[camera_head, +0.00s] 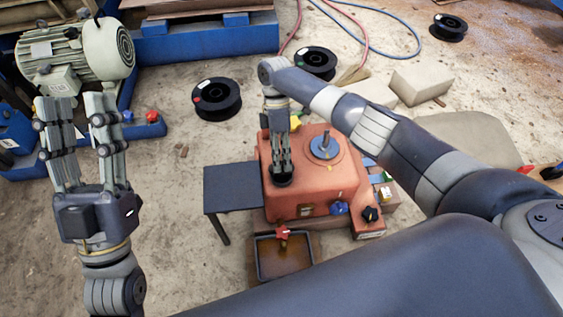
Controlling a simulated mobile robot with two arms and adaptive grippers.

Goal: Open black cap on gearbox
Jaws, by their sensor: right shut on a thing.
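The gearbox (318,196) is an orange-red box in the middle of the view. The black cap (282,179) sits on its top at the left, partly hidden by my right gripper. My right gripper (281,172) reaches down from above with its fingers shut on the black cap. My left gripper (82,103) is raised at the left, with its fingers apart and empty, well away from the gearbox.
A small dark table (233,188) adjoins the gearbox's left side. A tray (284,260) of brown liquid stands below a red valve handle (283,232). A blue knob (339,208) is on the front. A pale motor (75,52) stands behind my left gripper. Black spools (217,98) lie on the floor.

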